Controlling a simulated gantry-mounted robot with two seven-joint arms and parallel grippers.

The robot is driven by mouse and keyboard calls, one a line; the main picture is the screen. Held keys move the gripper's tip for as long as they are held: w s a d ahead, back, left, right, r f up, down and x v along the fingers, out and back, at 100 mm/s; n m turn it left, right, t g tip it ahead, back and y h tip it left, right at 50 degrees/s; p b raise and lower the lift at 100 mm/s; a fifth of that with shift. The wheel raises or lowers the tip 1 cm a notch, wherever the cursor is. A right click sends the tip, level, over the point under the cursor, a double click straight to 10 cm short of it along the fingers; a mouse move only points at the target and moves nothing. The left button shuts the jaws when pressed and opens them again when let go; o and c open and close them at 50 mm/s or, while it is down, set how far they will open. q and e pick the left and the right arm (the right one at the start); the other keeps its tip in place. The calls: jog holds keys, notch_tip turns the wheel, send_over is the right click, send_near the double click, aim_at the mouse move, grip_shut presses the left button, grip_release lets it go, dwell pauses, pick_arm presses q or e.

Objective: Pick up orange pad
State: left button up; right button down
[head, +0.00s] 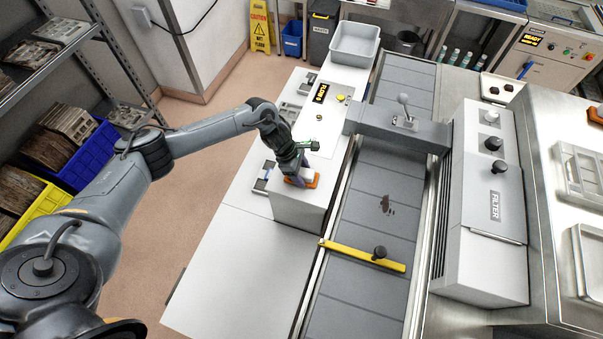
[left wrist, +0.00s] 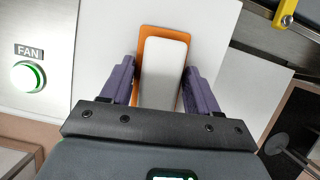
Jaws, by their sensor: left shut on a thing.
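The orange pad (head: 314,181) is at the top of a white box-shaped stand (head: 298,207) beside the conveyor; I cannot tell whether it still touches the surface. In the left wrist view the orange pad (left wrist: 146,33) shows as an orange base under a white block-like grip (left wrist: 164,70). My left gripper (head: 298,174) points down over it. In the left wrist view the purple fingers of the left gripper (left wrist: 160,78) are shut on the pad, one on each side of the white grip. My right gripper is not in view.
A yellow bar with a black knob (head: 379,253) crosses the grey conveyor (head: 350,295). A dark brown patch (head: 386,205) lies on the belt. The filter unit (head: 485,215) stands right of it. A green-lit FAN button (left wrist: 28,77) is near the left gripper. The white counter (head: 235,255) is clear.

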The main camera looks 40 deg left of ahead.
aim_at(306, 172)
pick_arm(q)
jog(key=shift+r, duration=0.1)
jog(key=shift+w+r+b, duration=0.1)
jog(key=shift+r+b, duration=0.35)
jog(key=shift+r, duration=0.1)
notch_tip(306, 172, up, 2)
jog(key=shift+r+b, duration=0.15)
jog(key=shift+b, duration=0.5)
jog(key=d+r+b, duration=0.3)
jog(key=d+r, duration=0.4)
jog(key=d, duration=0.4)
jog(key=shift+d+r+b, duration=0.2)
jog(key=shift+d+b, duration=0.15)
jog(key=shift+w, duration=0.1)
